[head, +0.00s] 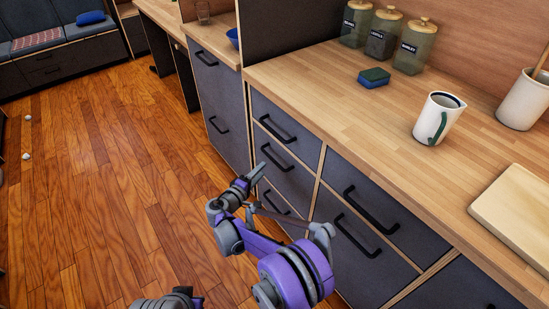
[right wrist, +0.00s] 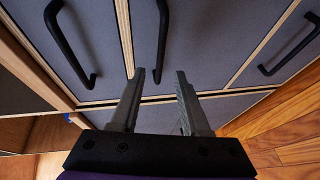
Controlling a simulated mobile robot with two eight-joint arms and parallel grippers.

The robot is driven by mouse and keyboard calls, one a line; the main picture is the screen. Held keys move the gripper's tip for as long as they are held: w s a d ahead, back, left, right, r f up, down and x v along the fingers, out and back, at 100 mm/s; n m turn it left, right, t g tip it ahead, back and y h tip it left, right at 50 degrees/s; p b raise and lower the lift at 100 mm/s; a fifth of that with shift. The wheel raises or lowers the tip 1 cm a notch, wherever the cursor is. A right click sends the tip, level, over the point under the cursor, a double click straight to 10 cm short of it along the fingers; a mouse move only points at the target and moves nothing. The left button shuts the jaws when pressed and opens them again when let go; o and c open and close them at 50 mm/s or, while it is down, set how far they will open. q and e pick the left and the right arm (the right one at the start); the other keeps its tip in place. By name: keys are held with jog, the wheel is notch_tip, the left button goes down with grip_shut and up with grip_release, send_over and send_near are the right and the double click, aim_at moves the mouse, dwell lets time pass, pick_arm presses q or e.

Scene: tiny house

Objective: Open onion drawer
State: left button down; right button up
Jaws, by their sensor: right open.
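Dark grey drawers with black bar handles fill the counter front, all shut; no label shows which is the onion drawer. In the head view, a left column has a top drawer handle (head: 278,130), a middle handle (head: 277,158) and a lower handle (head: 276,202). My right gripper (head: 257,176) is open and empty in front of this column. In the right wrist view, the end of a handle (right wrist: 162,40) shows between my open fingertips (right wrist: 160,73); I cannot tell how deep it sits. A grey part at the bottom edge may be my left gripper (head: 170,299); its jaws are unclear.
Wider drawers to the right have two more handles (head: 371,209). The wooden counter (head: 330,95) carries jars (head: 383,34), a sponge (head: 374,78), a white jug (head: 439,118) and a cutting board (head: 515,205). The wooden floor (head: 110,170) left of the drawers is largely clear.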

aim_at(272, 158)
jog(key=b+x, duration=0.1)
jog(key=x, duration=0.8)
jog(key=shift+f, duration=0.1)
grip_shut()
dwell(1.1)
